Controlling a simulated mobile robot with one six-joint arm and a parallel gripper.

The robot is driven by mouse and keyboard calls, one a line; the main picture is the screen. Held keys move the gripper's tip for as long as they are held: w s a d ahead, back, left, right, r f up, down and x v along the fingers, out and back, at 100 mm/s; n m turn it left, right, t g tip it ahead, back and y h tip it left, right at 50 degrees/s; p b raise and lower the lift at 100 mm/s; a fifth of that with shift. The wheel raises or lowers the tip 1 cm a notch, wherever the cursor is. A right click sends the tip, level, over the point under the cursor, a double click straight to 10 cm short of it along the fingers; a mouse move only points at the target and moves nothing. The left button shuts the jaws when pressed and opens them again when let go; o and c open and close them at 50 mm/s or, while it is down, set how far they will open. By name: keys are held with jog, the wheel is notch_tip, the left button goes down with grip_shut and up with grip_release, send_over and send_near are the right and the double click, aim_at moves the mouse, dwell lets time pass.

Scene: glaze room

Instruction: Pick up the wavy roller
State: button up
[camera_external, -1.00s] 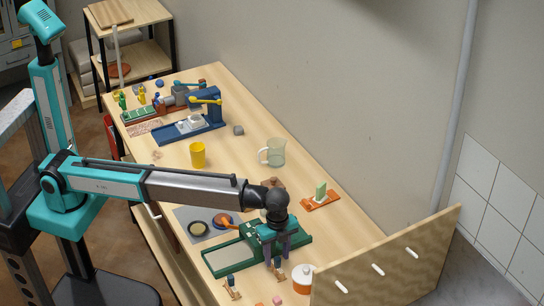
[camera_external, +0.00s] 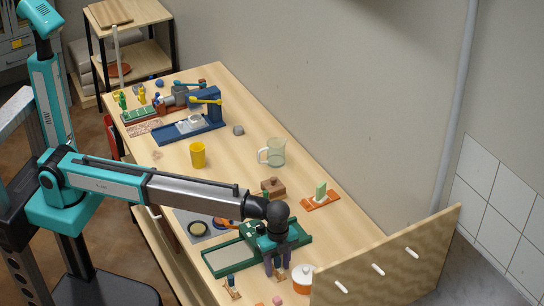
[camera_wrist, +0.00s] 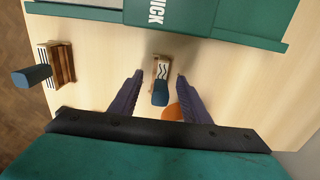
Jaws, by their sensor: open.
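The wavy roller (camera_wrist: 162,70) has a wooden stand or body, a white label with black wavy lines and a dark blue handle end. In the wrist view it lies between the two fingers of my gripper (camera_wrist: 159,76), which are spread with a gap on each side. In the external view, my gripper (camera_external: 280,268) points down over the front of the table, and the roller is mostly hidden by the fingers. A second roller (camera_wrist: 58,64) with straight stripes and a blue handle stands to the left in the wrist view.
The green tray or press (camera_external: 222,258) lies just behind the rollers. An orange and white pot (camera_external: 303,279) stands close to the right of my gripper. A wooden panel (camera_external: 400,262) with white pegs edges the right. A pink block (camera_external: 277,300) lies in front.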

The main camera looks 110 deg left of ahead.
jog(key=shift+f, duration=0.45)
grip_shut()
dwell(0.3)
